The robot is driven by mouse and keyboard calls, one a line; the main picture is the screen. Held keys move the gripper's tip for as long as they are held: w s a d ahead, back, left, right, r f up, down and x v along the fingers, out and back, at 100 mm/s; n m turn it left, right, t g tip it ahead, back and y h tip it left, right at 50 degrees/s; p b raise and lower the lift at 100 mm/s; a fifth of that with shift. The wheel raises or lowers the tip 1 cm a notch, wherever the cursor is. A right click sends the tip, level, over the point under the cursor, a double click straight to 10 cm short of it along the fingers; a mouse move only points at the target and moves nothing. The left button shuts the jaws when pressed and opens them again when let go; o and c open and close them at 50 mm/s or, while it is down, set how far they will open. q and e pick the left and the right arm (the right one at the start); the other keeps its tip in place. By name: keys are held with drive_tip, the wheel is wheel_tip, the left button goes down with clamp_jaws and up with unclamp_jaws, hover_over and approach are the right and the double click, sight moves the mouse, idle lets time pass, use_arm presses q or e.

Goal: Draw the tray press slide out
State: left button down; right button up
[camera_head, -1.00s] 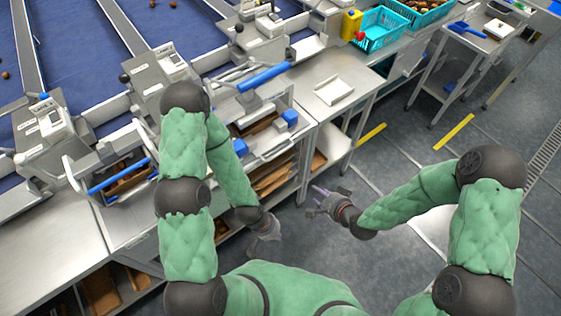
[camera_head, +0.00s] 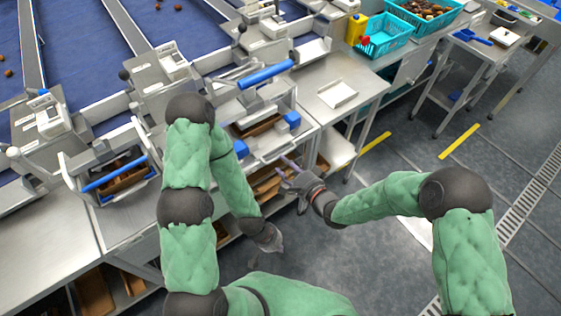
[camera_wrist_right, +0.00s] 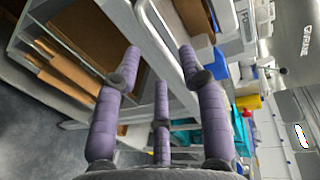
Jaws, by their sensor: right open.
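The tray press (camera_head: 262,112) stands on the steel bench, with a long blue lever (camera_head: 265,74) over it. Its slide (camera_head: 268,150) is at the front, with a blue block (camera_head: 292,120) at the right, another blue block (camera_head: 240,148) at the left and brown trays between. My right gripper (camera_head: 288,170) is open and empty, just in front of and below the slide's front edge. In the right wrist view its purple fingers (camera_wrist_right: 160,62) are spread, with a pale metal bar ahead and a blue block (camera_wrist_right: 205,52) beyond. My left gripper (camera_head: 268,238) hangs low, away from the press; its fingers are unclear.
Brown cardboard sheets (camera_wrist_right: 72,72) lie on shelves under the bench. A second press with a blue handle (camera_head: 115,174) stands at the left. A shallow metal tray (camera_head: 337,93) and teal baskets (camera_head: 380,36) are to the right. The floor in front is clear.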

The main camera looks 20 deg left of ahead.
drive_tip(key=shift+b+x, duration=0.3)
drive_tip(key=shift+x, duration=1.55)
clamp_jaws()
